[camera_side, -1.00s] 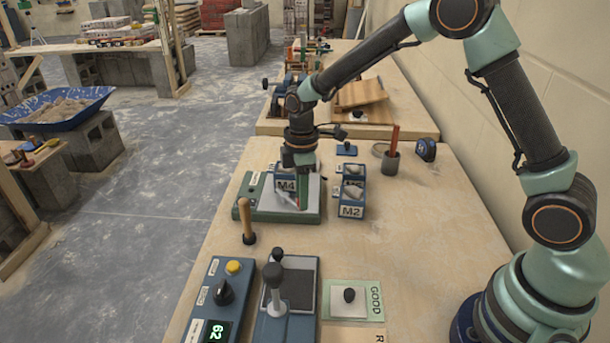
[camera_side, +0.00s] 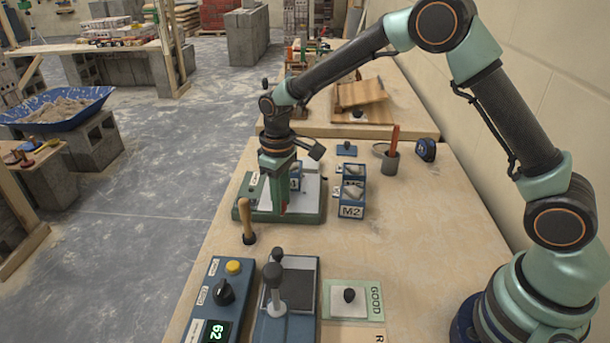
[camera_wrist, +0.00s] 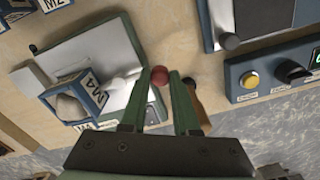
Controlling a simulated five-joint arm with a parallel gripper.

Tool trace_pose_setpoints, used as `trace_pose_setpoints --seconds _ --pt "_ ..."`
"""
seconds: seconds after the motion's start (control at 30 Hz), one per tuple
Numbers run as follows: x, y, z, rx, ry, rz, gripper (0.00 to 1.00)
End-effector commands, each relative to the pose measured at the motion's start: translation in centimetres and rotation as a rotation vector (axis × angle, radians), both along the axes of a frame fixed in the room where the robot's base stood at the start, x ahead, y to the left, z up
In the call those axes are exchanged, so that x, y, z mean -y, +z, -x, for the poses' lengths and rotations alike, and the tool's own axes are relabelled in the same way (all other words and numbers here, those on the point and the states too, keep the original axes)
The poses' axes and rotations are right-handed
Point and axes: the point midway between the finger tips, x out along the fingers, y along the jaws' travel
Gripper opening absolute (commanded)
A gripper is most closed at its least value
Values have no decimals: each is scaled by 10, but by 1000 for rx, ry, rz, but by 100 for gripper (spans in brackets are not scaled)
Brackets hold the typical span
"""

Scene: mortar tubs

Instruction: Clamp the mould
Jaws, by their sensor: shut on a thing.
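A green-edged fixture (camera_side: 262,217) with a pale top sits on the wooden bench; its pale top fills the left middle of the wrist view (camera_wrist: 85,50). The blue mould labelled M4 (camera_wrist: 78,97) stands on it, holding pale material. In the side view the M4 mould (camera_side: 296,177) is partly hidden behind my gripper. My gripper (camera_wrist: 158,79) is shut on a round red knob (camera_wrist: 158,74) at the fixture's near side. Whatever the knob is fixed to is mostly hidden by my fingers. In the side view my gripper (camera_side: 283,205) points down over the fixture.
A blue mould marked M2 (camera_side: 351,211) stands right of the fixture. A wooden-handled tool (camera_side: 248,225) stands upright close in front. A control box (camera_side: 215,300) and a black-knobbed lever device (camera_side: 277,290) are nearer.

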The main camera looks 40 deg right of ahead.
Motion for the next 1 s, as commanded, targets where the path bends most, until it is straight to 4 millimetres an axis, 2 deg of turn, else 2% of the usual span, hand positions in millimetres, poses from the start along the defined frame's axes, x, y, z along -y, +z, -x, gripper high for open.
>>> trace_pose_setpoints --seconds 0.57,0.6,0.67,1.0 --pt "-3 1 -3 5 -30 -1 0" --pt "-3 1 -3 5 -29 -1 40" --pt "-3 1 -3 5 -29 -1 60" --pt "-2 2 -2 3 -30 -1 60"
